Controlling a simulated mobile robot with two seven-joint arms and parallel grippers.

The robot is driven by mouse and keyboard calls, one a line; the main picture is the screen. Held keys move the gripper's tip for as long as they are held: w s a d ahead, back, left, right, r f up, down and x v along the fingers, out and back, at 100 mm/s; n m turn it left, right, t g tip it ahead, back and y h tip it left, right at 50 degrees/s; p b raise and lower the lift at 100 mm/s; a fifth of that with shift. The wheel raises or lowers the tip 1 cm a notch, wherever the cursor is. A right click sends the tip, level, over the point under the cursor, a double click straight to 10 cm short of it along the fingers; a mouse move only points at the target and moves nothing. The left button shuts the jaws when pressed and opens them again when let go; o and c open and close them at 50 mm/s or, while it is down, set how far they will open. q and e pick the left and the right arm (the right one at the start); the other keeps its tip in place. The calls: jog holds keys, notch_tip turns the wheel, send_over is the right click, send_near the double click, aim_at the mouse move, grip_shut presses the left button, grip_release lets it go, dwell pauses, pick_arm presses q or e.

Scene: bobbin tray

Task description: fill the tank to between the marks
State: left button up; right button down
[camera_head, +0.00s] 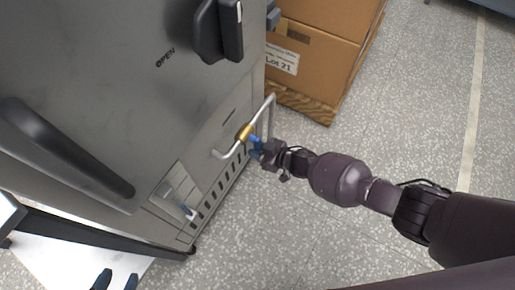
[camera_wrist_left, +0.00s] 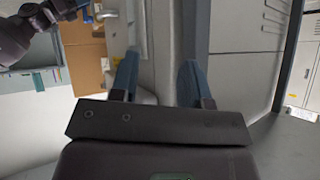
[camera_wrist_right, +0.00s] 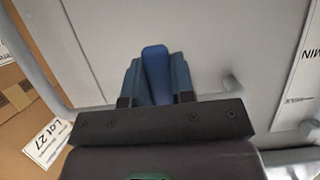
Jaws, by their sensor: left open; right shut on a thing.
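The grey machine (camera_head: 130,100) has a bent pipe (camera_head: 271,115) with a brass valve (camera_head: 244,132) on its lower front. My right gripper (camera_head: 259,149) is shut on the valve's blue lever (camera_head: 254,139); the lever (camera_wrist_right: 156,72) shows between its fingers (camera_wrist_right: 156,82) in the right wrist view. A recessed window (camera_head: 176,188) lies left of the valve. A white label strip (camera_wrist_right: 301,75) with "MIN" lettering is at the right of the right wrist view. I cannot read the water level. My left gripper (camera_head: 117,281) is open and empty, low at the left; its fingers (camera_wrist_left: 157,80) stand apart.
Black handles (camera_head: 65,150) (camera_head: 218,28) stick out from the machine front, one near "OPEN". A white surface (camera_head: 65,262) is at the lower left. The speckled floor (camera_head: 400,120) to the right is clear.

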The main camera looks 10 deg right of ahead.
pick_arm(q)
jog(key=shift+r, duration=0.1)
pick_arm(e)
jog(key=c, duration=1)
grip_release()
jog(key=shift+o, duration=0.2)
jog(key=shift+s+d+r, duration=0.2)
jog(key=shift+d+r, duration=0.1)
jog(key=shift+d, duration=0.1)
pick_arm(q)
jog(key=p, duration=0.2)
jog(key=s+p, duration=0.1)
jog(key=shift+a+r+n+g+p, duration=0.15)
jog(key=shift+a+n+g+p, duration=0.15)
jog(key=shift+g+p, duration=0.1)
pick_arm(e)
jog(key=v, duration=1)
jog(key=shift+f, duration=0.25)
pick_arm(q)
jog(key=shift+w+r, duration=0.1)
jog(key=shift+r, duration=0.05)
